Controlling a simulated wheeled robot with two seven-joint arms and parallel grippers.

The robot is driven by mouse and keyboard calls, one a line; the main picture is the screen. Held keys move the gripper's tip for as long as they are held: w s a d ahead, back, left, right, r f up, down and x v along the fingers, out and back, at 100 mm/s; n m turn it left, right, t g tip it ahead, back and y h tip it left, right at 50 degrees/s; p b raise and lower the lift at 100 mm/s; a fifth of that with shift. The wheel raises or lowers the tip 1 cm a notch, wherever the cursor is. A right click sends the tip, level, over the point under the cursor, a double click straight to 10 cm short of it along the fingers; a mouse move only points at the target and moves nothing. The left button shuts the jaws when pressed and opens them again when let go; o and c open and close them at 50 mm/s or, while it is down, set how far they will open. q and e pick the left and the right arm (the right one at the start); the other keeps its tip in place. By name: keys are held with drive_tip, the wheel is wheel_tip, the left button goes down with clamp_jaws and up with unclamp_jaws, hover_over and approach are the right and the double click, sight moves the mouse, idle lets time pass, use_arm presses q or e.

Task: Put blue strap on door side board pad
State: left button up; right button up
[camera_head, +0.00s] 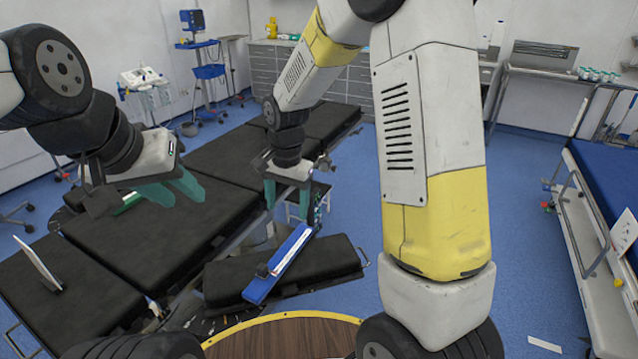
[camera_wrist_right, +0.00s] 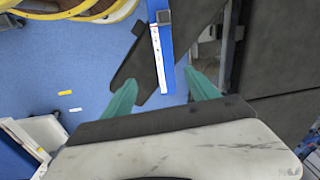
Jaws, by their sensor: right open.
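The blue strap (camera_head: 283,262) is a long, straight blue piece with a white side. It lies slantwise across the black side board pad (camera_head: 330,258). In the right wrist view the strap (camera_wrist_right: 167,65) runs upright, with parts of the dark pad (camera_wrist_right: 138,62) on both sides; I cannot tell how firmly it rests. My right gripper (camera_head: 289,198) is open and empty, above the strap's far end. Its teal fingers (camera_wrist_right: 160,98) stand either side of the strap's line, apart from it. My left gripper (camera_head: 173,192) hangs over the main black table; its finger gap is unclear.
The black operating table (camera_head: 150,235) fills the left and centre. A bed with a blue mattress (camera_head: 605,180) stands at the right. A round wooden top with a yellow rim (camera_head: 285,335) is at the front. Blue floor (camera_head: 520,250) is clear between my right arm and the bed.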

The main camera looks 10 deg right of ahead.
drive_tip(key=s+d+r+n+t+y, duration=0.1)
drive_tip(key=s+d+r+n, duration=0.1)
drive_tip(key=s+d+r, duration=0.35)
drive_tip(key=s+d+r+n+t, duration=0.1)
drive_tip(key=s+d+r+t, duration=0.15)
drive_tip(key=r, duration=0.55)
drive_tip(key=s+d+r+n+t, duration=0.1)
drive_tip(key=s+r+n, duration=0.1)
drive_tip(key=s, duration=0.3)
drive_tip(key=s+d+r+n+t, duration=0.1)
drive_tip(key=s+d+r, duration=0.1)
drive_tip(key=s, duration=0.4)
drive_tip(key=shift+d+r+n+y, duration=0.3)
drive_tip(key=shift+r+n+y, duration=0.1)
drive_tip(key=shift+r, duration=0.15)
